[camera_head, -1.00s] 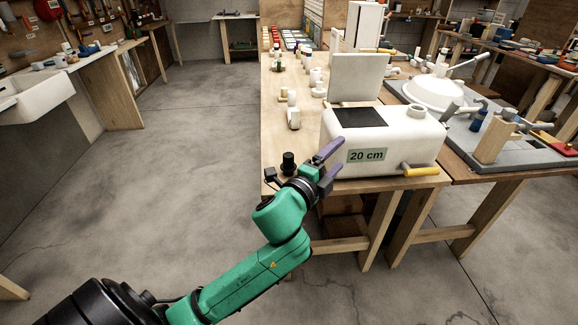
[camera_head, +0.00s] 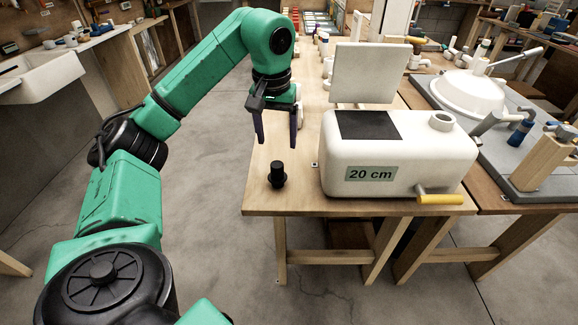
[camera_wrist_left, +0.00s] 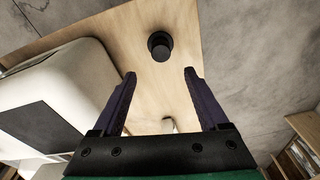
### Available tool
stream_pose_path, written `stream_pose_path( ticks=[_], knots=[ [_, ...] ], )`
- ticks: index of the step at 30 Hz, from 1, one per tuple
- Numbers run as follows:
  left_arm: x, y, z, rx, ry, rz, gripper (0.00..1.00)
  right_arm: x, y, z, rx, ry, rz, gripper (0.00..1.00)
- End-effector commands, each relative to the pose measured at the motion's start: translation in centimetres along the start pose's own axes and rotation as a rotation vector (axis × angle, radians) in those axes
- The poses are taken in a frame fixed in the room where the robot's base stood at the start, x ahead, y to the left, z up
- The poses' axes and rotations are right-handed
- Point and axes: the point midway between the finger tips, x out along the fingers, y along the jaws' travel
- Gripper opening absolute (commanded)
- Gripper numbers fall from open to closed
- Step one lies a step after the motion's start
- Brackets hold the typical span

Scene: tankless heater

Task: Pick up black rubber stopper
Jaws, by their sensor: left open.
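The black rubber stopper (camera_head: 278,175) stands upright on the near left corner of the wooden table. It also shows in the left wrist view (camera_wrist_left: 160,45), beyond the fingertips and roughly centred between them. My left gripper (camera_head: 277,141) points down above the table, a little behind and above the stopper. Its two purple fingers are apart with nothing between them, and it does not touch the stopper. In the left wrist view the open fingers (camera_wrist_left: 159,72) frame bare tabletop. My right gripper is not in view.
A white tank labelled "20 cm" (camera_head: 400,150) stands right of the stopper, with a yellow-handled valve (camera_head: 440,199) at its front. An upright white panel (camera_head: 374,72) stands behind it. The wooden tabletop (camera_head: 300,203) is bare around the stopper.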

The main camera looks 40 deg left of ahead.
Motion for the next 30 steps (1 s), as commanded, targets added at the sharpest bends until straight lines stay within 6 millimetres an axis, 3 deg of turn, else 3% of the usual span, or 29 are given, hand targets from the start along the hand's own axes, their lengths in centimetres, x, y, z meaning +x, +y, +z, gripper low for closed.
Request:
stream_pose_path(
  ticks=[1,3,7,10,16,19,25,26,30],
  knots=[
    [2.3,0.1,0.2,0.002,-0.005,0.0,0.77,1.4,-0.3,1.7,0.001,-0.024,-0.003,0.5],
    [4.0,0.1,0.2,0.001,-0.005,-0.001,0.77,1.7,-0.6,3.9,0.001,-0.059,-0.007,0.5],
    [6.5,0.1,0.1,0.002,-0.004,0.001,0.77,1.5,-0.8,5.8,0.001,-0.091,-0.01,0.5],
    [7.6,0.2,0.1,0.002,-0.002,0.003,0.77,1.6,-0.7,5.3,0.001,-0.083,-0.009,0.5],
    [11.3,0.2,0.1,0.003,-0.004,0.003,0.77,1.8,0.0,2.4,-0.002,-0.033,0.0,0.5],
    [12.5,0.2,0.1,0.003,-0.002,0.004,0.77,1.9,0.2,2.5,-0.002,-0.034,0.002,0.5],
    [12.6,0.2,0.1,0.003,0.0,0.006,0.77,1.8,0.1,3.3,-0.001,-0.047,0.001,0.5],
    [12.6,0.2,0.1,0.003,0.0,0.006,0.69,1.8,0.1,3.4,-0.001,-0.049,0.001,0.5],
    [12.6,0.2,0.1,0.003,0.0,0.006,0.16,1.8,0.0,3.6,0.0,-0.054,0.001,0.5]
  ],
)
